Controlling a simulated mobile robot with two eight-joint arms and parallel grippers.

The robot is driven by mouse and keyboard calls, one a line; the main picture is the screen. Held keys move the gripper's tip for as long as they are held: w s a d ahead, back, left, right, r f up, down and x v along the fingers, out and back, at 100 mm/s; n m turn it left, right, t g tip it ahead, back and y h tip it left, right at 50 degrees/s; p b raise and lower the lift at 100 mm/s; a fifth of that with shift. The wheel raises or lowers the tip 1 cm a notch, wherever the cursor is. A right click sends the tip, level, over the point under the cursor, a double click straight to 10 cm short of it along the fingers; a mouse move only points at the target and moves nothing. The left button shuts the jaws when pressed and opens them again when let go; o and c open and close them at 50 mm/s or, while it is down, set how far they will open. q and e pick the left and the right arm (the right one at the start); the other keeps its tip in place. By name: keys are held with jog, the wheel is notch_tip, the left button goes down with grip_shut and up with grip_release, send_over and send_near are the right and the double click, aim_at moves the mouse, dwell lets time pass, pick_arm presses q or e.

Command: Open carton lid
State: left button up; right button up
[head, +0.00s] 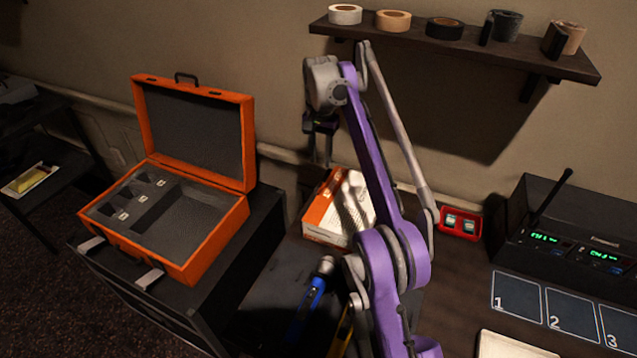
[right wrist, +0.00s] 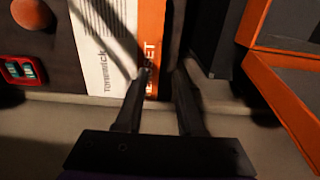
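The carton (head: 317,214) is an orange and white box on the dark desk, just left of my purple right arm, which hides part of it. Its printed white and orange face also shows in the right wrist view (right wrist: 107,62). Its lid looks shut, though the arm and shadow make this hard to judge. My right gripper (head: 322,160) points down above the carton's back edge. In the right wrist view its two fingers (right wrist: 161,78) are apart with nothing between them, over the orange edge. My left gripper is not in view.
An open orange case (head: 222,243) stands left on a black cabinet. A blue microphone (head: 313,298) lies in front of the carton. A red tray (head: 460,224) and a black receiver (head: 575,235) are right. A shelf (head: 470,52) with tape rolls hangs above.

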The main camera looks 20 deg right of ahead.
notch_tip(320, 180, down, 9)
jog(key=b, duration=0.3)
jog(key=shift+s, duration=0.1)
jog(key=shift+f, duration=0.45)
grip_shut()
dwell(0.9)
